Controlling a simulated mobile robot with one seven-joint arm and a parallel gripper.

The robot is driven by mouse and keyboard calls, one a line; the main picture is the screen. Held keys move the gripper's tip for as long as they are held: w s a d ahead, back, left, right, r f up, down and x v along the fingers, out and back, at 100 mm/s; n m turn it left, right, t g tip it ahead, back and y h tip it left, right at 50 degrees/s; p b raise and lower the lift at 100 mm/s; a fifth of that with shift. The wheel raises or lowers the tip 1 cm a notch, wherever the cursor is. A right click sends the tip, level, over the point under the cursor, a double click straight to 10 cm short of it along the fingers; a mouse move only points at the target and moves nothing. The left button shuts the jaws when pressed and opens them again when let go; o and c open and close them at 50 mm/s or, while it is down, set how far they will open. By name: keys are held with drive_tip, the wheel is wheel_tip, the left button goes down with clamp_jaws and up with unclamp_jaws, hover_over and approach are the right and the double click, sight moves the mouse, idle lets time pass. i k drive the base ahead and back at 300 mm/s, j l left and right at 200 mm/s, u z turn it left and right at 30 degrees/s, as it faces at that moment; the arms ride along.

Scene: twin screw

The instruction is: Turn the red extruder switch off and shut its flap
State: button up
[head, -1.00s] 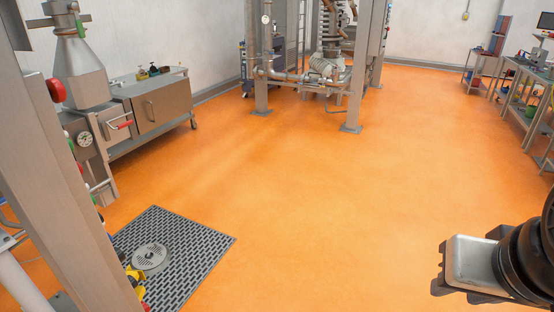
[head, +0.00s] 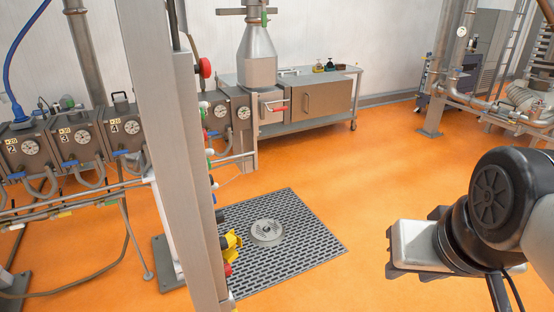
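I cannot make out for certain a red switch with a flap. On the right side of the grey steel post (head: 165,120) is a yellow part with red on it (head: 231,246), small and seen from the side, so its flap state cannot be told. The extruder line (head: 70,145) with numbered, gauged blocks stands behind the post at left. My gripper (head: 391,252) is at lower right, over open floor, well apart from the post and touching nothing. Its fingers are too hidden to show whether they are open.
A grey floor grating (head: 310,235) with a round drain cover (head: 267,232) lies right of the post. A steel cabinet (head: 318,100) with a red-handled hopper unit (head: 257,60) stands behind. Pipework (head: 460,90) is at back right. The orange floor (head: 380,170) between is clear.

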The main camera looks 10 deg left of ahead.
sight(227, 271)
drive_tip(key=i+l+u, duration=0.15)
drive_tip(key=u, duration=0.3)
drive_tip(key=i+l+u, duration=0.15)
drive_tip(key=u, duration=0.35)
drive_tip(key=i+l+u, duration=0.1)
drive_tip(key=l+u, duration=0.35)
drive_tip(key=i+l+u, duration=0.5)
drive_tip(key=l+u, duration=0.3)
drive_tip(key=k+j, duration=0.1)
drive_tip(key=k, duration=0.75)
drive_tip(key=i+l+z, duration=0.15)
drive_tip(key=i+z, duration=0.5)
drive_tip(key=z, duration=0.2)
drive_tip(key=l, duration=0.05)
